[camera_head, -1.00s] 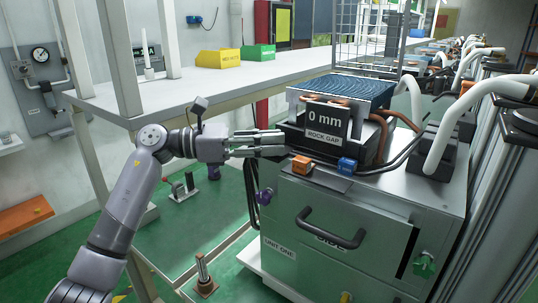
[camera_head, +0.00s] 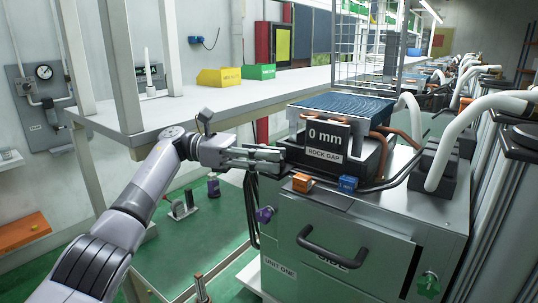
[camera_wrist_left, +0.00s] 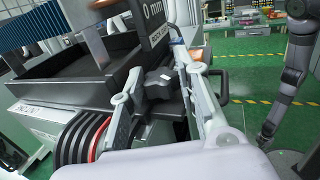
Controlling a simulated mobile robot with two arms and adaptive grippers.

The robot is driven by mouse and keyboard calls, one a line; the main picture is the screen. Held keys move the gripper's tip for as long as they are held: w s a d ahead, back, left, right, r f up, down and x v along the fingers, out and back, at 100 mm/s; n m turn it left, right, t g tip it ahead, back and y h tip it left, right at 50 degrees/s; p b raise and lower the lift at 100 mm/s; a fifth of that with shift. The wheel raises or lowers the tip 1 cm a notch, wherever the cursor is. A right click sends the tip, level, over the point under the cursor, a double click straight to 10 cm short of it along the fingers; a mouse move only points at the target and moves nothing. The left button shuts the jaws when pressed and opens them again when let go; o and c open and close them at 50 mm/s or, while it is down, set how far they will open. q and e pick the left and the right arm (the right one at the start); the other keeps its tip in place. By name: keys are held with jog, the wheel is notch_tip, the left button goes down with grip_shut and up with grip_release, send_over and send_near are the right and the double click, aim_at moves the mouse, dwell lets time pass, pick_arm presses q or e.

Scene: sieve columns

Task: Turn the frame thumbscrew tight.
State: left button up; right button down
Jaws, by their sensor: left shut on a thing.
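The frame thumbscrew appears to be the black lobed knob (camera_wrist_left: 158,87) on the side of the machine's frame, in the middle of the left wrist view. My left gripper (camera_wrist_left: 158,78) has one finger on each side of the knob and is shut on it. In the head view my left gripper (camera_head: 270,159) reaches from the left to the machine's upper left side, and the knob cannot be made out there. A sign (camera_head: 325,138) reading "0 mm ROCK GAP" stands on the machine just right of the fingers. My right gripper does not show.
The machine (camera_head: 347,240) has a drawer handle, a purple knob (camera_head: 264,215) and a green knob (camera_head: 429,286). Orange (camera_head: 302,182) and blue (camera_head: 348,183) blocks sit on its ledge. A white bench (camera_head: 200,106) with yellow and green bins stands behind my arm.

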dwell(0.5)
pick_arm(q)
jog(key=o, duration=1.2)
jog(key=shift+c, duration=0.2)
jog(key=shift+s+f+n+t+b, duration=0.1)
jog(key=shift+n+t+b, duration=0.2)
jog(key=shift+t, duration=0.2)
jog(key=shift+t, duration=0.3)
